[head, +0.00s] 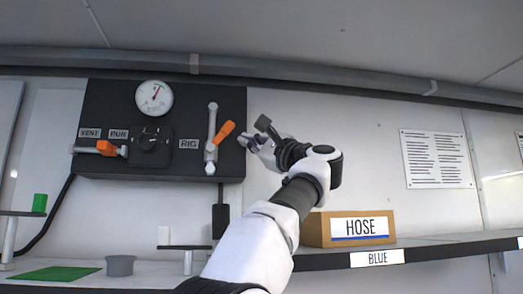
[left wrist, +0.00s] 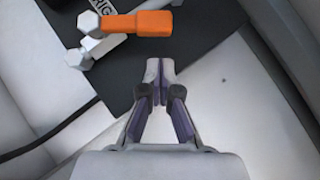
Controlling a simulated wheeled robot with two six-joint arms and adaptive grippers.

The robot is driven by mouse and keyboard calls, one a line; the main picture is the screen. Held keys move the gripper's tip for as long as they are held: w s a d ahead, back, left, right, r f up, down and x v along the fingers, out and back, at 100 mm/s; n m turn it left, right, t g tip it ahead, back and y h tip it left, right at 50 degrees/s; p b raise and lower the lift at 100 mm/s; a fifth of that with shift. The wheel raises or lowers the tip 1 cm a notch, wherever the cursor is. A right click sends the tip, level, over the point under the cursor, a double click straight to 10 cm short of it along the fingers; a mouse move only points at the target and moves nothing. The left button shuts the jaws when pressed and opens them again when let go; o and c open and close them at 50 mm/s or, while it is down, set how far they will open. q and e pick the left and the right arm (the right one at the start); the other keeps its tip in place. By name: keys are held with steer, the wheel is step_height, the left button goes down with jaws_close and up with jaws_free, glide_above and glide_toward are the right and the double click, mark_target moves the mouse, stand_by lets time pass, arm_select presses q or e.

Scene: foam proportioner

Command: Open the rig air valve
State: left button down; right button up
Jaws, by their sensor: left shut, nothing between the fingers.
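The rig air valve sits at the right side of a black wall panel (head: 170,165), beside a "RIG" label (head: 188,144). Its orange handle (head: 224,132) points up and to the right, tilted from its upright grey pipe (head: 211,115). In the left wrist view the orange handle (left wrist: 140,24) lies above the fingertips, apart from them. My left gripper (head: 247,141) is just right of the handle, near the panel's right edge. Its fingers (left wrist: 159,70) are shut and empty. My right gripper is not in view.
A gauge (head: 154,98), a selector knob (head: 150,142) and another orange-handled valve (head: 107,148) share the panel. A cardboard "HOSE" box (head: 315,231) stands on the shelf at right. A grey cup (head: 120,266) and green mat (head: 55,273) lie at lower left.

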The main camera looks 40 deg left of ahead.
mark_target(229, 120)
arm_select(q)
steer(key=shift+n+g, duration=0.4)
steer(key=s+r, duration=0.1)
steer(key=s, duration=0.1)
steer(key=s+a+r, duration=0.1)
steer(key=s+r, duration=0.1)
steer(key=shift+s+r, duration=0.25)
steer(key=shift+s, duration=0.05)
steer(key=shift+w+a+r, duration=0.2)
steer(key=shift+w+a, duration=0.15)
steer(key=shift+w, duration=0.4)
steer(key=shift+s+a+r, duration=0.25)
steer(key=shift+s+r, duration=0.1)
steer(key=shift+s, duration=0.3)
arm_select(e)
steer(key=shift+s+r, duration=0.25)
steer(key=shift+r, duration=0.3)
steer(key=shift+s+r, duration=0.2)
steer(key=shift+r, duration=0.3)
arm_select(q)
steer(key=shift+s, duration=0.1)
